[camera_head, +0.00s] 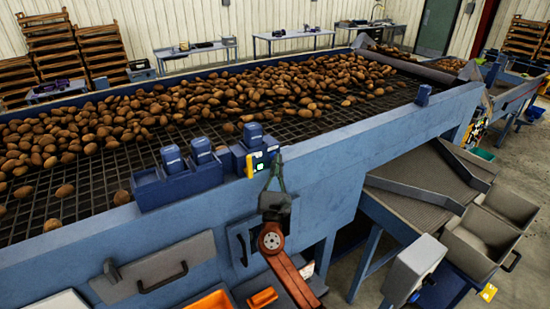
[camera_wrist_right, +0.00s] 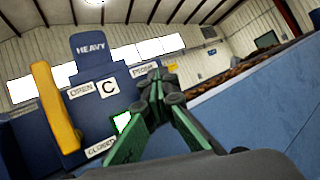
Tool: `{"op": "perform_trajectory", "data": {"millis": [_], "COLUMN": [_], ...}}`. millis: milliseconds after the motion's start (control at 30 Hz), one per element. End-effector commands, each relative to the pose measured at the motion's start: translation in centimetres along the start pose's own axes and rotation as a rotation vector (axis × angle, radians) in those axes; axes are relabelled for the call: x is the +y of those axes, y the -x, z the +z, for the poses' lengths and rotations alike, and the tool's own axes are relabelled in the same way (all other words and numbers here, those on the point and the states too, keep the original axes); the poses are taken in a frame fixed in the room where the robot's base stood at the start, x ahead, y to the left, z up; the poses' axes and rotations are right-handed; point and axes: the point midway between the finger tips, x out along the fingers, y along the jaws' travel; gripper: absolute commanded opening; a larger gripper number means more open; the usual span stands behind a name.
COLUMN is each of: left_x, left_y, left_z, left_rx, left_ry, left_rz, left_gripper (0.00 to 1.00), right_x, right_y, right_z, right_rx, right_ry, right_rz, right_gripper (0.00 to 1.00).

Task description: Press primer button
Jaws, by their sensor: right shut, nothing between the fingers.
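A blue control box (camera_head: 262,146) stands on the near rim of the potato grader. In the right wrist view its face (camera_wrist_right: 104,118) carries a HEAVY plate, OPEN, CLOSED and C labels, a label that seems to read PRIME (camera_wrist_right: 145,70), a yellow lever (camera_wrist_right: 55,108) and a lit green-white square (camera_wrist_right: 122,122). My right gripper (camera_head: 277,158) is shut and empty, its fingertips at the right side of the box face. In the wrist view the fingertips (camera_wrist_right: 155,78) lie just below the PRIME label. The primer button is not visible, perhaps behind them; I cannot tell whether they touch. My left gripper is out of view.
Potatoes (camera_head: 250,95) cover the dark grid of the grader. Two blue capped boxes (camera_head: 187,162) sit left of the control box. A grey panel with a handle (camera_head: 155,268) is at lower left. A sloped chute (camera_head: 430,185) lies to the right.

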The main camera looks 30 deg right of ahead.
Motion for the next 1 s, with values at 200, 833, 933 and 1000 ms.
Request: {"op": "perform_trajectory", "data": {"millis": [200,833,933,1000], "left_x": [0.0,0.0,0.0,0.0], "left_y": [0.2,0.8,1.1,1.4], "left_z": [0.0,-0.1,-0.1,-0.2], "left_rx": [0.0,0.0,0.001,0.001], "left_ry": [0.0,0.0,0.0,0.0], "left_rz": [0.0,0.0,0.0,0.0], "left_gripper": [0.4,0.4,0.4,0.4], "right_x": [-0.3,-1.1,-1.5,-1.8], "right_y": [0.4,1.5,2.0,2.5], "right_z": [0.2,1.0,1.4,1.8], "right_rx": [0.002,0.001,0.002,0.001], "right_ry": [0.001,0.0,0.001,0.0], "right_rz": [0.001,0.0,0.0,0.0], "right_gripper": [0.0,0.0,0.0,0.0]}}
